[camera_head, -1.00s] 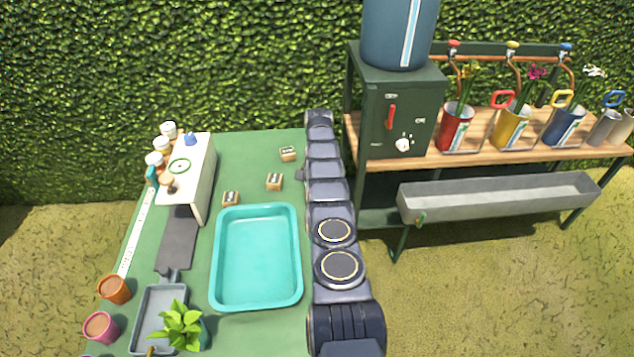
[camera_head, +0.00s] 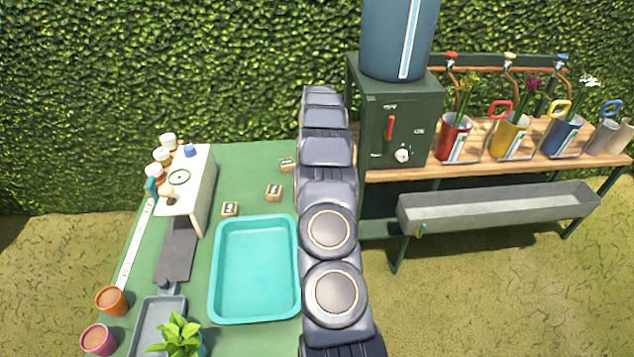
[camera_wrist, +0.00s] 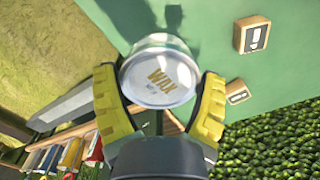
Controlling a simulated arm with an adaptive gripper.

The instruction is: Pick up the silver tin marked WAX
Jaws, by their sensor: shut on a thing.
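The silver tin marked WAX (camera_wrist: 160,79) is between the two yellow finger pads of my gripper (camera_wrist: 160,102) in the wrist view. Its lettered lid faces the camera, and the pads touch it on both sides. My gripper is shut on it. Green table surface shows beyond the tin, with a dark shadow on it; I cannot tell how high the tin is above the table. In the head view my arm hides the tin and the gripper.
A turquoise tray (camera_head: 212,290) lies on the green table. Small wooden blocks with dark marks (camera_head: 273,192) sit behind it. A white box stand (camera_head: 206,190) with bottles is at left. A dark green cabinet (camera_head: 375,110) and a grey trough (camera_head: 500,210) stand right of my arm.

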